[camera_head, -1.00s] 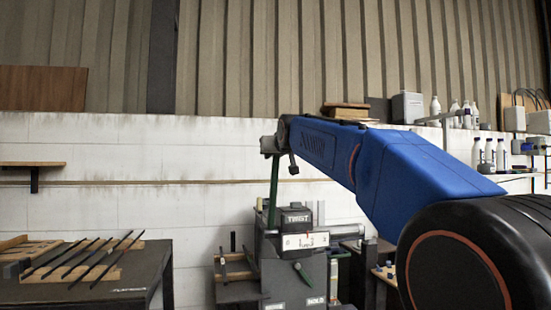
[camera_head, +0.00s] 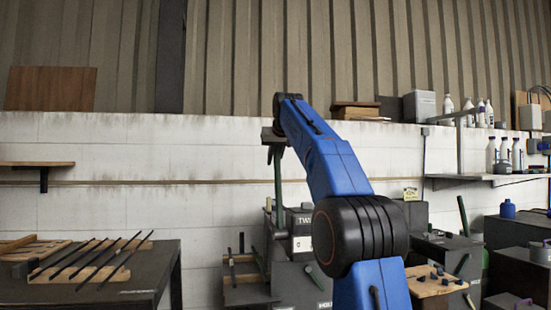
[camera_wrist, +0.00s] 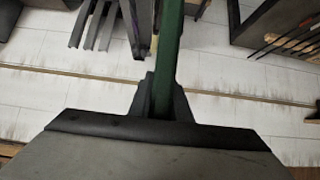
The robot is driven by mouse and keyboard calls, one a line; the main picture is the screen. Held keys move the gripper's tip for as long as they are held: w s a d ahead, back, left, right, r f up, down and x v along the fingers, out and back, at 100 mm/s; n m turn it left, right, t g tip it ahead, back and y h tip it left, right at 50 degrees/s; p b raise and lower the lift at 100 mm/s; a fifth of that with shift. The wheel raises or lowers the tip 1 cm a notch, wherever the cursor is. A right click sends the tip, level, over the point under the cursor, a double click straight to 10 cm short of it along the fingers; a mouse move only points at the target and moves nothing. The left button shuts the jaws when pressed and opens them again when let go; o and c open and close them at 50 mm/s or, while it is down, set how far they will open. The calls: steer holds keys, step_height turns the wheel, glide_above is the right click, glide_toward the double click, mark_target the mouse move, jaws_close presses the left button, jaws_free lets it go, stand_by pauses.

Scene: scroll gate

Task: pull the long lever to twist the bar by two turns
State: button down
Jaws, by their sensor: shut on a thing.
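The long green lever (camera_head: 278,178) stands nearly upright above the dark twist machine (camera_head: 296,276) in the head view. My gripper (camera_head: 273,138) is at the lever's upper end, high above the machine. In the wrist view, the fingers of my gripper (camera_wrist: 162,100) are shut around the green lever (camera_wrist: 170,45), which runs away between them. The machine's label and upper front are partly hidden behind my arm. I cannot make out the bar being twisted.
A dark table (camera_head: 165,270) with several thin rods (camera_head: 85,258) on wooden supports stands at the left. Dark machines and a small wooden-topped stand (camera_head: 435,280) are at the right. A white wall (camera_head: 120,200) runs behind.

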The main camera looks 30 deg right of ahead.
steer(key=shift+w+d+f+g, duration=0.15)
steer(key=shift+w+f+g, duration=0.1)
steer(key=shift+w, duration=0.3)
steer(key=shift+w+d+f+g, duration=0.15)
steer(key=shift+w+f, duration=0.05)
steer(key=shift+w, duration=0.3)
steer(key=c, duration=1.6)
jaws_free()
steer(key=shift+w, duration=0.1)
steer(key=shift+c, duration=0.2)
